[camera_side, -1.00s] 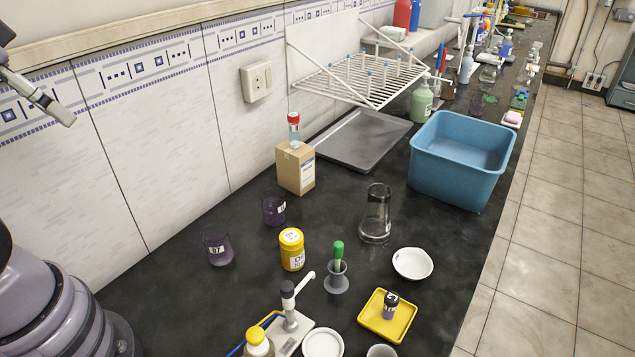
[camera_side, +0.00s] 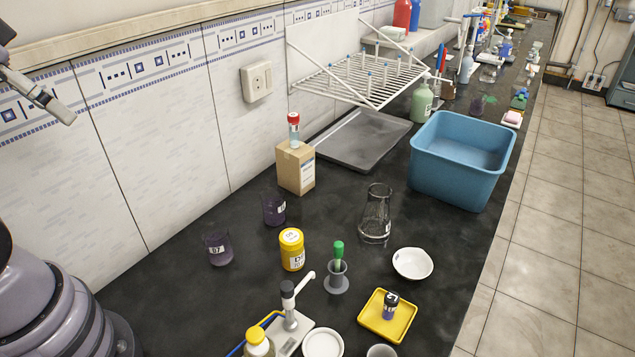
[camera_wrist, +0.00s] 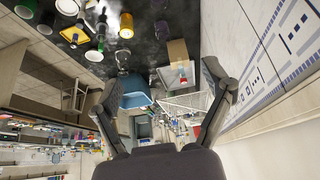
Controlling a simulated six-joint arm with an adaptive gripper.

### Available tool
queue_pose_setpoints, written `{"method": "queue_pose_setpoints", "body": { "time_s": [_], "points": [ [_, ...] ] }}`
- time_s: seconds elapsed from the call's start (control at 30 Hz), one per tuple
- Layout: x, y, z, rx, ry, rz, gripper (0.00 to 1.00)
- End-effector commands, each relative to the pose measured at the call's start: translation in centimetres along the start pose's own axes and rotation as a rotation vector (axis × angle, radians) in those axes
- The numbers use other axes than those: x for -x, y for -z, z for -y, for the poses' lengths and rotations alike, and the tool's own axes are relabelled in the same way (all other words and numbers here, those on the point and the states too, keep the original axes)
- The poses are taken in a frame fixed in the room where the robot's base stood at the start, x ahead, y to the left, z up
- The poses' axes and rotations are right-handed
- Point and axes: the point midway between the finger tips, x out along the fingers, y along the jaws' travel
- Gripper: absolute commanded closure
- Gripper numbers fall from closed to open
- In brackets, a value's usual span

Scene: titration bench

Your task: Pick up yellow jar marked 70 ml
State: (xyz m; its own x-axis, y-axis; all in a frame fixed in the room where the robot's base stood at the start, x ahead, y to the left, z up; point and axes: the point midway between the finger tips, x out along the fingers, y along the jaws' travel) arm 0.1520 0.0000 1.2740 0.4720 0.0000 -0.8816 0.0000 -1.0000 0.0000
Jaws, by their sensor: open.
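A yellow jar (camera_side: 291,250) with a white label stands upright on the dark bench in the side view, near the middle. Its label is too small to read fully. It also shows near the top of the wrist view (camera_wrist: 126,25). My gripper (camera_wrist: 160,82) is open and empty in the wrist view, well apart from the jar. In the side view, part of my gripper (camera_side: 48,104) shows high at the left edge, in front of the tiled wall.
Two dark purple beakers (camera_side: 219,248) (camera_side: 274,208) stand left of the jar. A green-capped tube in a grey holder (camera_side: 337,277), a glass flask (camera_side: 375,216) and a cardboard box (camera_side: 296,169) stand around it. A blue basin (camera_side: 462,160) is farther back.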

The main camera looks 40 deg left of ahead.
Motion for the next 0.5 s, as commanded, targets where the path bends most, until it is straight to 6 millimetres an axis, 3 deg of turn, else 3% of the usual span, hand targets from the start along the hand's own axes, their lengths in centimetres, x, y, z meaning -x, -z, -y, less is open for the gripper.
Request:
{"method": "queue_pose_setpoints", "body": {
  "time_s": [0.3, 0.37, 0.5],
  "points": [
    [-0.3, 0.3, -0.1, 0.0, -0.005, -0.001, 0.17],
    [-0.9, 1.1, -0.5, 0.002, -0.017, -0.006, 0.17],
    [-4.5, 4.9, -2.3, 0.019, -0.074, -0.041, 0.17]
  ]
}}
